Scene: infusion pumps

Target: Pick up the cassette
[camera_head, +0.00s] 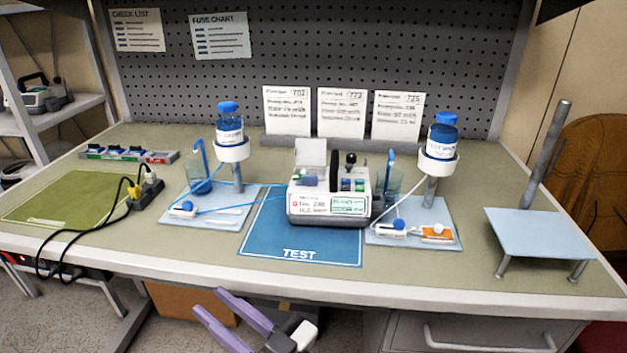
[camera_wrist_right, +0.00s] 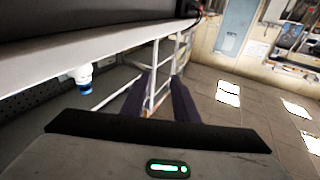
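A small white cassette-like piece with a blue knob (camera_head: 183,209) lies on the left light-blue tray (camera_head: 230,217). A similar white piece with a blue knob (camera_head: 398,227) lies on the right light-blue tray (camera_head: 450,215), beside an orange piece with a white top (camera_head: 437,234). I cannot tell which one is the cassette. My right gripper (camera_head: 208,301) is in front of the bench, below its front edge, apart from all of these. Its two purple fingers are spread and empty; the gap also shows in the right wrist view (camera_wrist_right: 158,90). My left gripper is out of view.
An infusion pump (camera_head: 328,205) stands on the blue TEST mat (camera_head: 300,255). A black-cabled power strip (camera_head: 147,193) lies by the green mat (camera_head: 60,200). A light-blue stand (camera_head: 540,235) is at right.

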